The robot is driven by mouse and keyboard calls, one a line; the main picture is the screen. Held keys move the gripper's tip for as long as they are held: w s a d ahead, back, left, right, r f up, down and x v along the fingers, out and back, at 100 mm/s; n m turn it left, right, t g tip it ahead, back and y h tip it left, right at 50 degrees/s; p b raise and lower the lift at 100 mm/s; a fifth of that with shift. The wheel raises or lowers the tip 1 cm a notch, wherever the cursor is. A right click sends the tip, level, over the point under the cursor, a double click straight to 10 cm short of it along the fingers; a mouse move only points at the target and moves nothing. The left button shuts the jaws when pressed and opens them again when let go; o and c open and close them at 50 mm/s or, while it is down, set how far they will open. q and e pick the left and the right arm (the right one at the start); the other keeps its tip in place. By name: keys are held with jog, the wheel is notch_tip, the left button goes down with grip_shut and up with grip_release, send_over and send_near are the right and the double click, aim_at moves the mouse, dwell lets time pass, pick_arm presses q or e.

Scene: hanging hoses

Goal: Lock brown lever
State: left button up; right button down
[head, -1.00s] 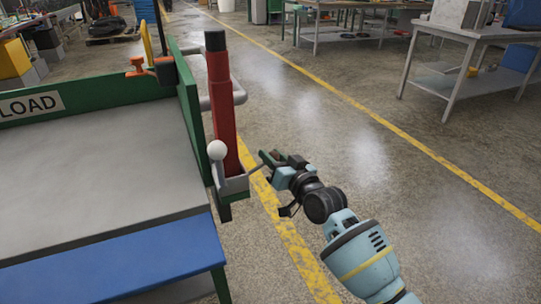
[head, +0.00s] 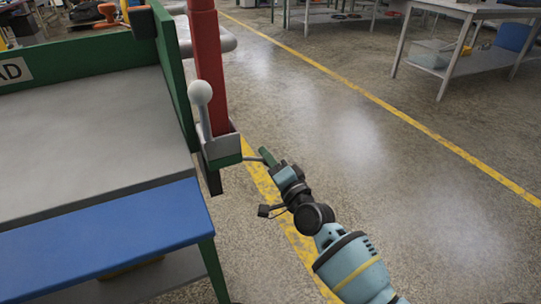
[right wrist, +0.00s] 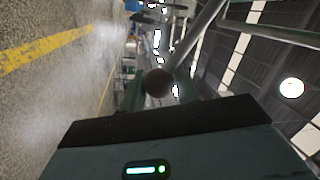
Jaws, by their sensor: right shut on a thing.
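The brown lever's round knob (right wrist: 158,82) shows in the right wrist view, between the fingers of my right gripper (right wrist: 160,88). In the head view my right gripper (head: 268,156) is beside the red post, shut on the lever's end. A short stretch of the lever's grey shaft (head: 252,158) runs from the bracket (head: 222,150) to the fingers, about level in the picture. The fingers hide the knob there. A second lever with a white knob (head: 201,92) stands upright on the same bracket. My left gripper is not in view.
The red post (head: 210,70) rises behind the bracket. A green-walled bench with a grey top (head: 90,140) and blue front edge (head: 110,245) fills the left. Open floor (head: 380,200) with yellow lines lies to the right, with grey tables (head: 470,15) at the back.

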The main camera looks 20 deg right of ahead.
jog(key=shift+a+f+m+b, duration=0.35)
jog(key=shift+f+m, duration=0.25)
jog(key=shift+f, duration=0.25)
jog(key=shift+s+a, duration=0.1)
jog(key=shift+a, duration=0.05)
jog(key=shift+a+f, duration=0.1)
jog(key=c, duration=1.1)
grip_release()
